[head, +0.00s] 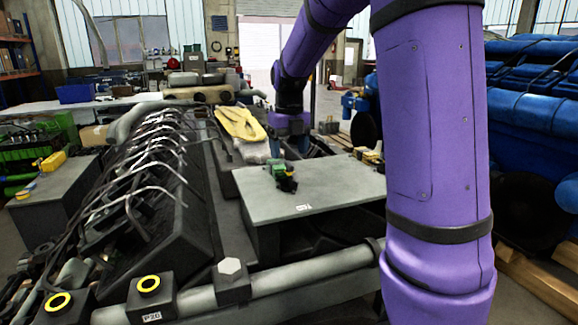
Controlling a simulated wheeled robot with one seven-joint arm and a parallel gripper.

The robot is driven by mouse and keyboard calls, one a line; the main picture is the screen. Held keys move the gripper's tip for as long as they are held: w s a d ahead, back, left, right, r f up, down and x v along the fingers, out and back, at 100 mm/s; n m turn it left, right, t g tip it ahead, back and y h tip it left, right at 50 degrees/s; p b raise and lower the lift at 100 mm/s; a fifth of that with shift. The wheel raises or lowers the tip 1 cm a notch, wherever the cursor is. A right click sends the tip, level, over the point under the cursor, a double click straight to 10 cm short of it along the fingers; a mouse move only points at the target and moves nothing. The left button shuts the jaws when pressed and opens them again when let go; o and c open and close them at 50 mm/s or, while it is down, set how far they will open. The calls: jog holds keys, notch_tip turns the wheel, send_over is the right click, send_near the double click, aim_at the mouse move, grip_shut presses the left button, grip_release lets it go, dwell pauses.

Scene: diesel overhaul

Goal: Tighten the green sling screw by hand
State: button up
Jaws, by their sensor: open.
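A small green piece (277,170), which looks like the green sling screw, sits on the grey plate (335,195) in the middle of the head view. A dark part adjoins it at its lower right. Its thread and how far it is screwed in are too small to tell. My gripper (289,148) hangs from my purple arm beyond and above the green piece, small in the picture. Its two fingers look apart, with nothing visible between them. I cannot tell the exact gap to the green piece, but no contact shows.
A yellow sling (240,123) lies behind the plate, left of my gripper. A dark engine block with several pipes (150,170) fills the left. A thick grey pipe (290,293) crosses the front. Blue engines (535,100) stand at the right. The plate's right part is clear.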

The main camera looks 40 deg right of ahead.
aim_at(289, 163)
jog(key=n, duration=1.2)
jog(key=shift+n, duration=0.4)
jog(key=n, duration=0.4)
jog(key=shift+n, duration=0.3)
jog(key=n, duration=0.8)
jog(key=shift+n, duration=0.4)
jog(key=n, duration=0.4)
jog(key=shift+n, duration=0.4)
jog(key=n, duration=0.3)
jog(key=shift+f, duration=2.55)
